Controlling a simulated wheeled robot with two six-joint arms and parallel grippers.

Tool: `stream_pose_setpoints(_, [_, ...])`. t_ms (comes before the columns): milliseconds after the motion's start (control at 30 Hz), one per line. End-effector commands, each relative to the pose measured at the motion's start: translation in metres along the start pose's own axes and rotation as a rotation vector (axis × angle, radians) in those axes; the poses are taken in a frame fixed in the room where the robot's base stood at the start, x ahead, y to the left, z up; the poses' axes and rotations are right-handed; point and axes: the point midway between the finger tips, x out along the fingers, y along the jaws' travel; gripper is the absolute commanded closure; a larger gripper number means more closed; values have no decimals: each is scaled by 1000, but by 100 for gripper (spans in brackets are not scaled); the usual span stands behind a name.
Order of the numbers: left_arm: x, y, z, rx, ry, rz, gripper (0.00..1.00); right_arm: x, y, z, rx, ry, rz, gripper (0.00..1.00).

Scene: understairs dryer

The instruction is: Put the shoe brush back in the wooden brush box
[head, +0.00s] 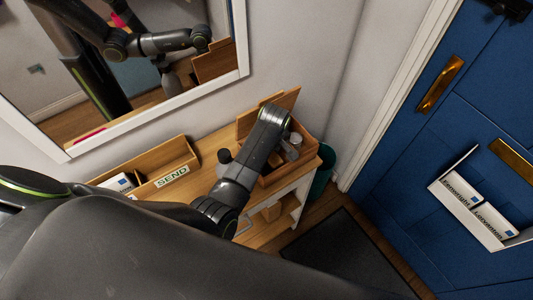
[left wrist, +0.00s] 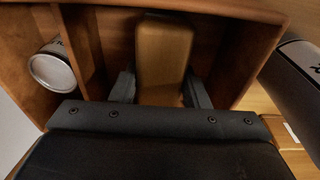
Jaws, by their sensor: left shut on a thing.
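The wooden brush box (head: 309,158) stands on the right end of the wooden shelf top, its lid raised at the back. In the left wrist view I look down into the box (left wrist: 92,45), which a divider splits. My left gripper (left wrist: 160,88) has its fingers on both sides of the shoe brush (left wrist: 163,50), shut on its wooden body. The brush is over or inside the box's wider compartment; I cannot tell whether it touches the floor. Its bristles are hidden. A round tin (left wrist: 52,68) is in the left compartment. My right gripper is not in view.
A wooden letter tray marked SEND (head: 172,177) lies further left. A framed mirror (head: 245,62) hangs behind. A blue door (head: 420,150) with a letter holder (head: 470,226) is at the right.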

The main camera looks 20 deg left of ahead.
Motion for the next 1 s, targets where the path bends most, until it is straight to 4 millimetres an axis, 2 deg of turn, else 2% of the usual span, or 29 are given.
stream_pose_setpoints(100, [-2,0,0,0,0,1,77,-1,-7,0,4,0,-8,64])
stream_pose_setpoints(267, [2,0,0,1,0,0,77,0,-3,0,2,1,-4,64])
stream_pose_setpoints(300, [3,0,0,1,-1,-1,57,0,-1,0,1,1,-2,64])
stream_pose_setpoints(467, [2,0,0,0,0,0,37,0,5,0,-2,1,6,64])
stream_pose_setpoints(767, [1,0,0,1,0,0,37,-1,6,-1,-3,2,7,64])
stream_pose_setpoints(867, [-5,0,0,1,0,1,37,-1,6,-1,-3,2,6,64])
stream_pose_setpoints(1000, [-22,1,0,0,2,4,37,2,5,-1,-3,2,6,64])
